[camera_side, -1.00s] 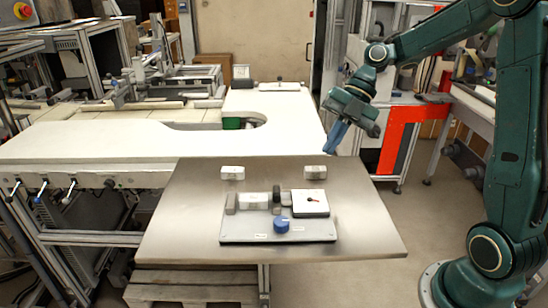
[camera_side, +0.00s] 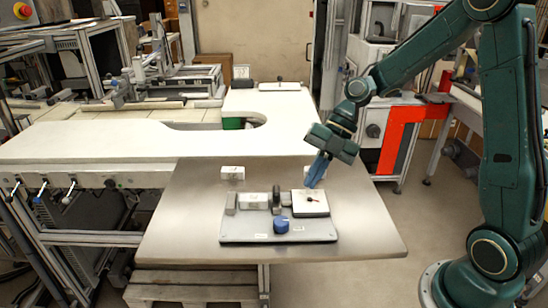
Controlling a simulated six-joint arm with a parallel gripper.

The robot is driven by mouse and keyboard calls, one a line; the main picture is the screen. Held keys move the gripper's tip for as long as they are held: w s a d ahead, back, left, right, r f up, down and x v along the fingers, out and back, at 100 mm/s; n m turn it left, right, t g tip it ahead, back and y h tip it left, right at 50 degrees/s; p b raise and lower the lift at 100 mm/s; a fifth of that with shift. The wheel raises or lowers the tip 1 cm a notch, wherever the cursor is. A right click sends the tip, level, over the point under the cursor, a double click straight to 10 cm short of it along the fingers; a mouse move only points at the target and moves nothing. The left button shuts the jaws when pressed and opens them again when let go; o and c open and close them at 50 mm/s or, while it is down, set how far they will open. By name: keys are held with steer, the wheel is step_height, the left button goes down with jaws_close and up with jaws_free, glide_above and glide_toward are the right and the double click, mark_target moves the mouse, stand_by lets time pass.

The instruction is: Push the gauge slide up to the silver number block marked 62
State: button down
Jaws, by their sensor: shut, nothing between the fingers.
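A grey gauge board (camera_side: 240,235) lies on the metal table. On it are a blue knob (camera_side: 281,226), a dark upright wheel (camera_side: 276,197), a pale block (camera_side: 254,201) between small grey posts, and a square white dial plate (camera_side: 310,203). I cannot tell which of these parts is the gauge slide. A silver block (camera_side: 232,173) stands behind the board at left. No number is legible. My gripper (camera_side: 311,185) is shut and empty, its blue fingers pointing down just behind the dial plate; contact cannot be told.
The metal table (camera_side: 370,225) is bare to the right and in front of the board. A white workbench (camera_side: 100,140) stands behind and left, with a green item (camera_side: 232,123) in its cutout. A red-orange frame (camera_side: 398,135) stands behind at right.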

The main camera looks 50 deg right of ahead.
steer(key=shift+w+a+f, duration=0.35)
steer(key=shift+w+a, duration=0.05)
steer(key=shift+a, duration=0.2)
steer(key=shift+w+a+f, duration=0.3)
steer(key=shift+w+a, duration=0.05)
steer(key=shift+a, duration=0.25)
steer(key=shift+w+a, duration=0.7)
steer(key=shift+w+a, duration=1.3)
steer(key=shift+w, duration=0.05)
steer(key=shift+s+d, duration=0.6)
steer(key=shift+s+d+r, duration=0.2)
steer(key=shift+s+d, duration=0.25)
steer(key=shift+d, duration=0.15)
steer(key=shift+s+d+r, duration=0.15)
steer(key=shift+s+d, duration=0.3)
steer(key=shift+d, duration=0.15)
steer(key=v, duration=0.9)
